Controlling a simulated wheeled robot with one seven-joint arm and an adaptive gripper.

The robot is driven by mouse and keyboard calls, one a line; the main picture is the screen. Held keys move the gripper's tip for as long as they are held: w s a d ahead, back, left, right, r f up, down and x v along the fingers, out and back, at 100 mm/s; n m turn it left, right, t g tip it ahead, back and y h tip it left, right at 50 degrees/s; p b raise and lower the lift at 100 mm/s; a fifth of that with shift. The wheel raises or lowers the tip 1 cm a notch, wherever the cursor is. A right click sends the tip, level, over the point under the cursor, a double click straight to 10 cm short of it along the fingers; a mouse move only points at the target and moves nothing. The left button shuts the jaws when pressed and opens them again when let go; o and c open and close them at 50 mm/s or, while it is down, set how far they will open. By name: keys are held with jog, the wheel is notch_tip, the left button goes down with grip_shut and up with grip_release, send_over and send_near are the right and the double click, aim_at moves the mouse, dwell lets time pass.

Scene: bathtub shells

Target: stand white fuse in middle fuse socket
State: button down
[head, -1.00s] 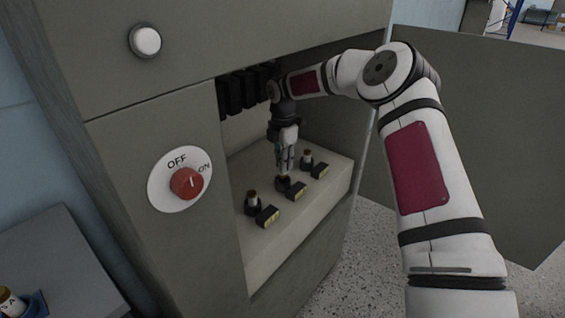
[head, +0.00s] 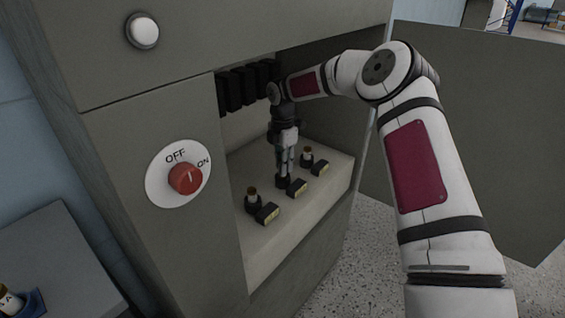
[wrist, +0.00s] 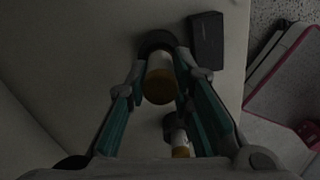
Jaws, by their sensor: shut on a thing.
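My gripper (head: 284,168) reaches down inside the cabinet, right over the middle fuse socket (head: 283,183). In the wrist view my fingers (wrist: 164,78) are shut on a white fuse (wrist: 159,66) with a brown-gold end. The fuse lines up with the dark round socket (wrist: 156,40); whether it is fully seated I cannot tell. In the head view the fingers mostly hide this fuse.
Other capped fuses stand in the left socket (head: 252,197) and right socket (head: 307,155). Black blocks with yellow labels (head: 267,214) sit beside the sockets. A red knob (head: 186,179) is on the cabinet front. The open door (head: 480,130) is at right.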

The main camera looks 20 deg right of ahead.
jog(key=shift+f+b, duration=0.55)
jog(key=shift+f, duration=0.75)
jog(key=c, duration=1.3)
grip_release()
jog(key=shift+r, duration=3.8)
